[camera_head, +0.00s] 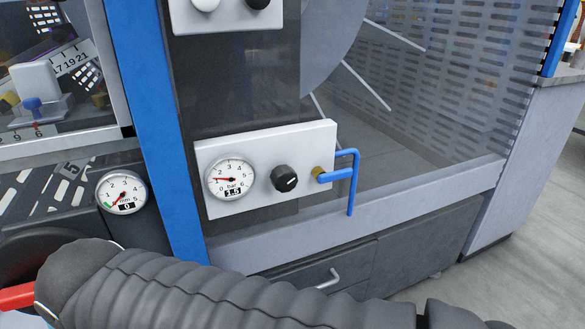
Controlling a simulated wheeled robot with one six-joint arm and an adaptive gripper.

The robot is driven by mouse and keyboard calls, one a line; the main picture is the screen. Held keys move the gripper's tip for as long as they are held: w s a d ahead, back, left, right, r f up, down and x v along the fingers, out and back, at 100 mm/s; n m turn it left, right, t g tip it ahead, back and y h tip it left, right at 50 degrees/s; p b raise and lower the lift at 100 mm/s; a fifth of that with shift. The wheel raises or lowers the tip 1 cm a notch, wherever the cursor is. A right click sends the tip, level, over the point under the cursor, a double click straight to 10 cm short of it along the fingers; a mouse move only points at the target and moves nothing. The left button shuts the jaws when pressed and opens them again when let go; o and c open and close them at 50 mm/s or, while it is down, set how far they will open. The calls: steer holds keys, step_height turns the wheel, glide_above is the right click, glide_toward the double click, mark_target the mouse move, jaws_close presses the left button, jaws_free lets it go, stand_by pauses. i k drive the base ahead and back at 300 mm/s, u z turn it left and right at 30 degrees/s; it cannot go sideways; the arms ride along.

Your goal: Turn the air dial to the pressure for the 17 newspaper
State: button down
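The black air dial (285,178) sits on a white panel (262,143) in the middle of the view. Its white mark points roughly to the right. Left of it on the same panel is a round pressure gauge (230,175) marked "bar". Its red needle points left, and its small black display reads 1.5. My arm, in a grey ribbed sleeve, crosses the bottom of the view below the panel. Its gripper is not in view. Nothing touches the dial.
A second gauge (121,192), marked mm, reads 0. A blue post (160,120) stands left of the panel. A drawer handle (328,279) sticks out below.

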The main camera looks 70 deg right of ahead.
mark_target(283, 178)
steer(key=z, duration=3.15)
steer(key=k, duration=1.25)
steer(key=u, duration=1.45)
